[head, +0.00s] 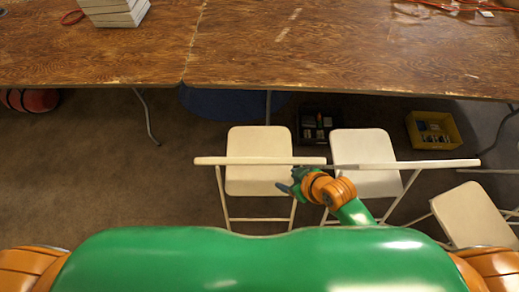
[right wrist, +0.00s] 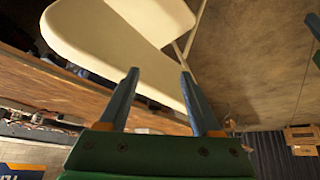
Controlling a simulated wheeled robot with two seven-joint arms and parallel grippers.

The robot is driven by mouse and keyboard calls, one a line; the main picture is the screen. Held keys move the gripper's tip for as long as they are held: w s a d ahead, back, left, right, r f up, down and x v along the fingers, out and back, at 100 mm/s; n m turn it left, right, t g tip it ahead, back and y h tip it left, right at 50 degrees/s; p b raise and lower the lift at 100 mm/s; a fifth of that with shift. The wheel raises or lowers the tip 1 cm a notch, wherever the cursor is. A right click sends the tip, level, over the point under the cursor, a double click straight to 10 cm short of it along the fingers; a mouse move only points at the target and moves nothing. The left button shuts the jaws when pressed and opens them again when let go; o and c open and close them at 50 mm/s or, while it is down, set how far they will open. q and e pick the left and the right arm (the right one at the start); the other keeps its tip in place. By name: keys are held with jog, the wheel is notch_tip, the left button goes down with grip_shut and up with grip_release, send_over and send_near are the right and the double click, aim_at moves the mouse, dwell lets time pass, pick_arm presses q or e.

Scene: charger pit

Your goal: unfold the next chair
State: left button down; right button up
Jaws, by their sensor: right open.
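Three white folding chairs show in the head view. The left chair (head: 259,172) and the middle chair (head: 366,180) stand side by side at the table's front edge, with seats spread and backrests seen edge-on. The right chair (head: 469,214) is partly cut off at the right. My right gripper (head: 286,188) is at the right side of the left chair, just below its backrest bar. In the right wrist view its two fingers (right wrist: 160,75) are apart with nothing between them, and white chair panels (right wrist: 120,35) fill the space beyond. Whether they touch is unclear. My left gripper is out of view.
A long wooden table (head: 345,50) spans the top, with a white stack (head: 113,12) and orange cables on it. Below it are a dark crate (head: 318,124), a yellow bin (head: 433,130) and a red cylinder (head: 38,100). The carpet at left is clear.

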aim_at(265, 161)
jog(key=w+a+r+n+g+y+p, duration=0.1)
jog(key=a+r+n+y, duration=0.2)
jog(key=a+r+n, duration=0.35)
jog(key=w+d+n, duration=0.2)
jog(key=d+n, duration=0.3)
jog(key=d, duration=0.1)
jog(key=shift+m, duration=0.25)
jog(key=b+x, duration=0.5)
jog(key=x, duration=0.2)
jog(key=b+x, duration=0.6)
jog(key=x, duration=0.1)
jog(key=shift+s+a+f, duration=0.1)
jog(key=shift+s+f, duration=0.05)
jog(key=shift+s, duration=0.05)
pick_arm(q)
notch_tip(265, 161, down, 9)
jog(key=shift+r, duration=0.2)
pick_arm(e)
jog(key=shift+s+r, duration=0.1)
jog(key=shift+r, duration=0.1)
grip_shut()
